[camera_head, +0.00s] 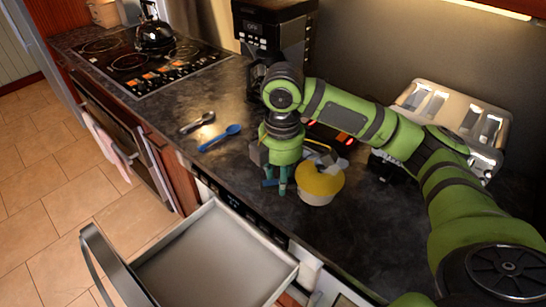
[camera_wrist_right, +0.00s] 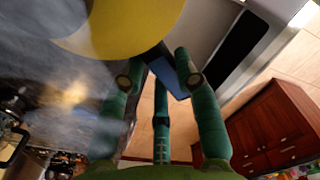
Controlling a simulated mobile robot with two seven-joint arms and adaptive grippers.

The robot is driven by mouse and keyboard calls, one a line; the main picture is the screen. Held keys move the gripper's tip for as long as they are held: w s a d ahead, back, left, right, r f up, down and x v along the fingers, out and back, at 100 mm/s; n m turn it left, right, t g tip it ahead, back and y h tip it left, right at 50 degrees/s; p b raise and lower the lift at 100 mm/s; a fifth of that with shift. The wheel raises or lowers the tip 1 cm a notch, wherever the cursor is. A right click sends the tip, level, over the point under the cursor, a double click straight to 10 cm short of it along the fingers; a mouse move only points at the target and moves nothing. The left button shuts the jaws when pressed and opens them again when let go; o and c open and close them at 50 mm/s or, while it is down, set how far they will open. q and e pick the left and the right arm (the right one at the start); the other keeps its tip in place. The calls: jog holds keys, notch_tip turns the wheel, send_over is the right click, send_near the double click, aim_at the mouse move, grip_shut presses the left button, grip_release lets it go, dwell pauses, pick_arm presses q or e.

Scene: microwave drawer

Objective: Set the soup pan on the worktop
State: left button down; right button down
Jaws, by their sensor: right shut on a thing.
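The soup pan (camera_head: 318,196) is a pale pan with a yellow top, at the front of the dark worktop (camera_head: 365,235) in the head view. Its yellow top (camera_wrist_right: 120,25) fills the upper left of the right wrist view. My right gripper (camera_head: 278,189) points down just left of the pan, close to the worktop's front edge. It is shut on the pan's blue handle (camera_wrist_right: 168,75), which shows between the fingertips in the wrist view. The pan looks level; whether its base touches the worktop I cannot tell. My left gripper is not in view.
An open drawer (camera_head: 208,255) juts out below the worktop's front edge. A blue spoon (camera_head: 220,138) and a metal spoon (camera_head: 198,122) lie left of the gripper.

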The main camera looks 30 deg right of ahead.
jog(key=w+d+r+n, duration=0.25)
jog(key=d+n, duration=0.55)
jog(key=n, duration=0.9)
jog(key=w+a+f+p, duration=0.1)
jog(key=w+f+p, duration=0.1)
jog(key=w+f, duration=0.1)
jog(key=w+a+f+p, duration=0.2)
jog(key=w+f, duration=0.1)
jog(key=f, duration=0.1)
jog(key=w+a+f+p, duration=0.2)
jog(key=w+f, duration=0.2)
jog(key=shift+w+a, duration=0.1)
jog(key=shift+f, duration=0.25)
jog(key=shift+f, duration=0.2)
jog(key=c, duration=0.9)
grip_release()
